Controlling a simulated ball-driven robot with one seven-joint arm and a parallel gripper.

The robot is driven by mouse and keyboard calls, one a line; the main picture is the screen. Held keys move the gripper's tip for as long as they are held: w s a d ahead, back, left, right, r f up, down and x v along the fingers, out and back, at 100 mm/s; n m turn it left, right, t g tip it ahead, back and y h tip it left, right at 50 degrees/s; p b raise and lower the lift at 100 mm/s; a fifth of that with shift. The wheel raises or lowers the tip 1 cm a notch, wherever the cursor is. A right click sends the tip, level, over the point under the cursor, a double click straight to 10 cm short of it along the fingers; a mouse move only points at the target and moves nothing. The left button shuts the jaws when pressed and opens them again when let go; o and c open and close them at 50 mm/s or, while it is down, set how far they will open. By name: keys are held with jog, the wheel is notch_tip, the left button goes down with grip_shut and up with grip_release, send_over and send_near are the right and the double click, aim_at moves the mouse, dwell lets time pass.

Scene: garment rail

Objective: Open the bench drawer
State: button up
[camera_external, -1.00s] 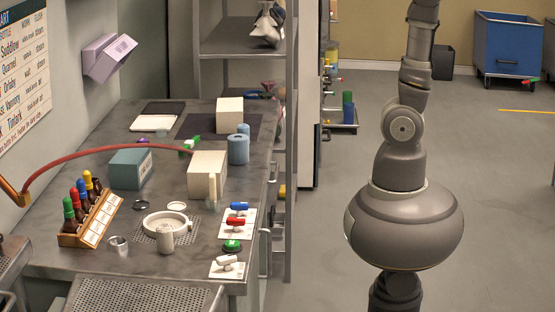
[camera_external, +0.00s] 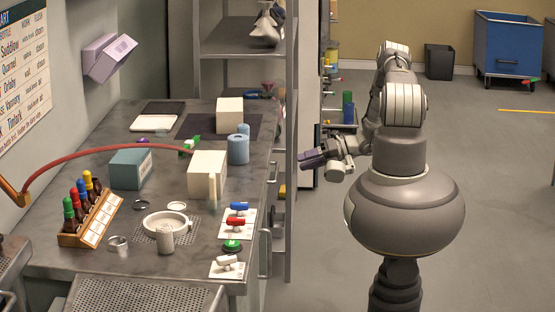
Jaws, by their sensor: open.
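The bench (camera_external: 100,235) has a dark grey top and runs along the left of the view. Its drawer side faces right, toward me, and shows only edge-on. Bar handles (camera_external: 266,253) stand out from that side, and how far any drawer is out cannot be told. My gripper (camera_external: 306,159) is at the end of my bent arm, to the right of the bench's far right edge, pointing left. It is open and holds nothing that I can see. It is apart from the near handles; whether it is close to the far handle (camera_external: 276,163) cannot be told.
On the bench are a cream block (camera_external: 206,175), a blue roll (camera_external: 238,150), a bottle rack (camera_external: 90,217), a white ring dish (camera_external: 160,224) and lever switches (camera_external: 236,222) near the right edge. A metal shelf (camera_external: 243,50) stands behind. The floor (camera_external: 500,200) to the right is clear.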

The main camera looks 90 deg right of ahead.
jog(key=w+a+f+m+t+h+b, duration=0.1)
jog(key=w+a+f+m, duration=0.1)
jog(key=w+m, duration=0.5)
jog(key=shift+w+a+f+h, duration=0.3)
jog(key=shift+a+f, duration=0.1)
jog(key=shift+f, duration=0.2)
jog(key=shift+s, duration=0.1)
grip_shut()
